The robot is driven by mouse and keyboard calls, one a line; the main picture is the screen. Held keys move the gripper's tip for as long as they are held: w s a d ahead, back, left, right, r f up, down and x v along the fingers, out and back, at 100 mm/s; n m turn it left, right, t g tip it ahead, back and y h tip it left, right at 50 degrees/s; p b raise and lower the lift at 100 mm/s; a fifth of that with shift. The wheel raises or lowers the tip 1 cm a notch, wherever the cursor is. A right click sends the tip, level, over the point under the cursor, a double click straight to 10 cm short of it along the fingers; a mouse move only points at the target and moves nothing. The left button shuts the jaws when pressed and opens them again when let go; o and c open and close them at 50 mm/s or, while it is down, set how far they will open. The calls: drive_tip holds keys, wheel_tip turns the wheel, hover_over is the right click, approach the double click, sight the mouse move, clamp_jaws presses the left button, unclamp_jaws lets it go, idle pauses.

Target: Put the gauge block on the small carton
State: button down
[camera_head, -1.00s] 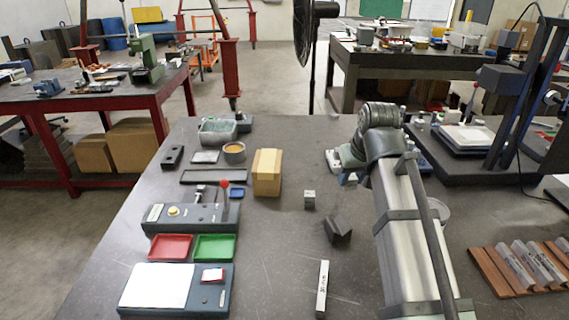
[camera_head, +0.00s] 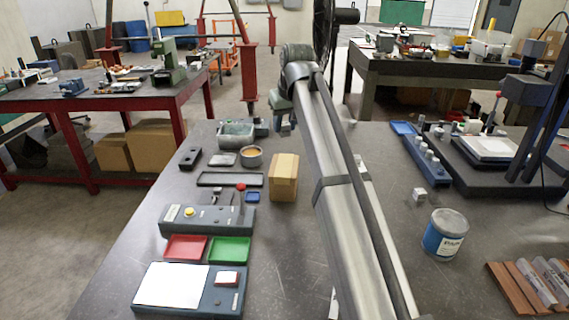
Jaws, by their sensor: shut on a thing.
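The small carton (camera_head: 284,177), tan with a lighter tape strip, stands upright on the dark table just left of my arm. My gripper (camera_head: 285,125) is small and dark at the far end of my arm, and in the picture it shows just above the carton's top. How far it is behind or over the carton I cannot tell. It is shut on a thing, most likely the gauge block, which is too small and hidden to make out. The carton's top looks empty.
My arm covers the table's middle, and a pale bar (camera_head: 333,304) peeks out beside it. A small metal cube (camera_head: 418,195) and a labelled tin (camera_head: 445,235) stand right. Red (camera_head: 185,248) and green (camera_head: 230,250) trays lie left. A grey tub (camera_head: 237,134) and round pot (camera_head: 251,157) stand behind.

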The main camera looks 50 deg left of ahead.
drive_tip(key=shift+f, duration=4.9)
drive_tip(key=shift+f, duration=0.15)
drive_tip(key=c, duration=0.7)
unclamp_jaws()
drive_tip(key=shift+c, duration=0.2)
drive_tip(key=v, duration=1.2)
